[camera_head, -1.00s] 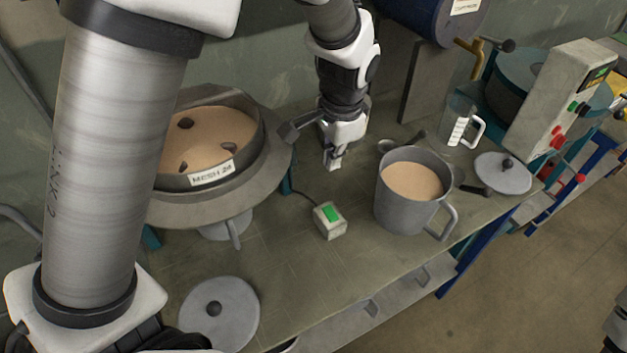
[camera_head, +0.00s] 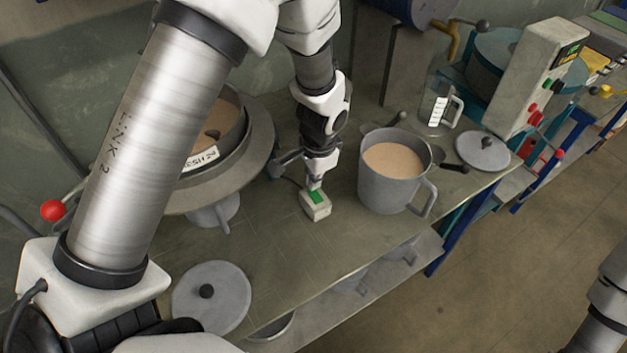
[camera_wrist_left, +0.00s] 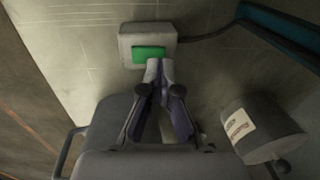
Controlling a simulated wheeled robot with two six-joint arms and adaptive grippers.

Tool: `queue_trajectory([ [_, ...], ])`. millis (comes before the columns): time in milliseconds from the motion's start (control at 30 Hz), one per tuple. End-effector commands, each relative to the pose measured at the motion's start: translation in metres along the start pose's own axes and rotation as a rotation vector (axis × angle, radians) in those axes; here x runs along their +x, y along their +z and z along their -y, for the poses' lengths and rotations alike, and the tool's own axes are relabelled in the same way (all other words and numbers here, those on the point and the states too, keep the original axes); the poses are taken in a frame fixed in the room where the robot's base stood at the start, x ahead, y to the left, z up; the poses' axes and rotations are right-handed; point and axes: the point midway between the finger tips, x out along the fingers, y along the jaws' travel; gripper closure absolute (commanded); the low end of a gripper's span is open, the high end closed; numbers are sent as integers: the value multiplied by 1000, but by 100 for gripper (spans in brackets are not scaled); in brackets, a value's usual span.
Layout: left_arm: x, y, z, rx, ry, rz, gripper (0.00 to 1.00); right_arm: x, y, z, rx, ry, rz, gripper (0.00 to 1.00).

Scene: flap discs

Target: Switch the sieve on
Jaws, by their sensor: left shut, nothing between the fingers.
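The sieve (camera_head: 258,150) stands on the bench behind my left arm, with a mesh label and tan powder inside, partly hidden. In front of it is a small pale switch box (camera_head: 318,210) with a green button (camera_head: 316,197). The wrist view shows the box (camera_wrist_left: 127,40) and its green button (camera_wrist_left: 147,54) with a cable. My left gripper (camera_head: 315,184) is shut and empty, pointing down at the button. Its fingertips (camera_wrist_left: 159,66) overlap the button's near edge in the wrist view. I cannot tell whether they touch or whether the button is pressed. My right gripper is out of view.
A grey mug (camera_head: 383,190) of tan powder stands close to the right of the box. A round lid (camera_head: 225,305) lies at the front left, another lid (camera_head: 480,155) farther right. A clear jug (camera_head: 434,108) stands behind.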

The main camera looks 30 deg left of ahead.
Motion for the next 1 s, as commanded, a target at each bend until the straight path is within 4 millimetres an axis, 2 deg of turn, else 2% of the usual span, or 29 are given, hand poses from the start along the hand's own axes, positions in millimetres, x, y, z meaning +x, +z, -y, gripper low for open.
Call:
queue_trajectory([
  [100,13,0,0,0,0,1,100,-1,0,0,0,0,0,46],
  [200,18,0,0,-1,0,-1,100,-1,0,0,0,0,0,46],
  [767,24,0,0,0,-1,0,100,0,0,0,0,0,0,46],
  [1000,20,0,-4,0,0,2,100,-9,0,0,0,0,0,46],
])
